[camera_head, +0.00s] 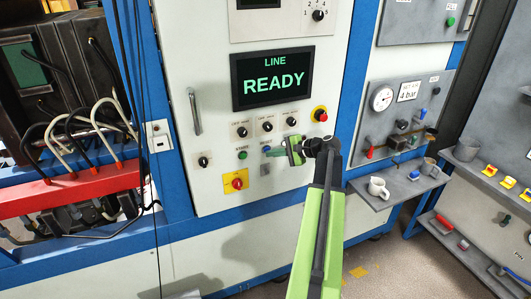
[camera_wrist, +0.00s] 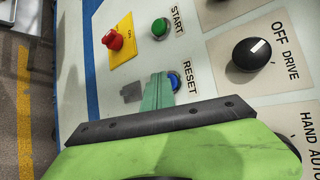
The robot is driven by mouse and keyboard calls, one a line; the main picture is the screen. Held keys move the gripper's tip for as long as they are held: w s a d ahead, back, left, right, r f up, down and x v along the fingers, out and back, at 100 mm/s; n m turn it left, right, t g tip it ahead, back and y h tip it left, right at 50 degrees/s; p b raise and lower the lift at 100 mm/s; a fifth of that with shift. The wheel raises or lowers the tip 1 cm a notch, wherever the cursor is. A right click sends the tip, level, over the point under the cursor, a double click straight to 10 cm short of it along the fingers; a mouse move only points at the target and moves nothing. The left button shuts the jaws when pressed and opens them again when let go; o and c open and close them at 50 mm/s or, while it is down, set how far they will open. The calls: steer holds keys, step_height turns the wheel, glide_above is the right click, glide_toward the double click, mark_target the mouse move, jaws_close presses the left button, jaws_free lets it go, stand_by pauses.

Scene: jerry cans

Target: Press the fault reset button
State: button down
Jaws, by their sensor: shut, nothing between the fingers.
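The blue reset button (camera_wrist: 174,83), labelled RESET, is on the white control panel (camera_head: 220,100). It is partly covered in the wrist view by the green fingers of my gripper (camera_wrist: 158,82). My gripper is shut and empty, and its tips are at the button; I cannot tell whether they press it. In the head view my gripper (camera_head: 274,153) reaches the panel from the right, and hides most of the button. The screen (camera_head: 272,78) above reads LINE READY in green.
A green START button (camera_wrist: 160,28) and a red knob on a yellow plate (camera_wrist: 113,39) sit close by. Black selector knobs (camera_wrist: 252,54) lie beside RESET. A red mushroom button (camera_head: 320,114) is above right. A shelf with a mug (camera_head: 378,187) stands right.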

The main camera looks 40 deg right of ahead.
steer(key=shift+s+a, duration=0.35)
steer(key=shift+s, duration=0.4)
steer(key=s, duration=0.1)
steer(key=s+a, duration=0.1)
steer(key=s, duration=0.2)
steer(key=shift+s+a, duration=0.35)
steer(key=shift+a, duration=0.05)
stand_by(0.5)
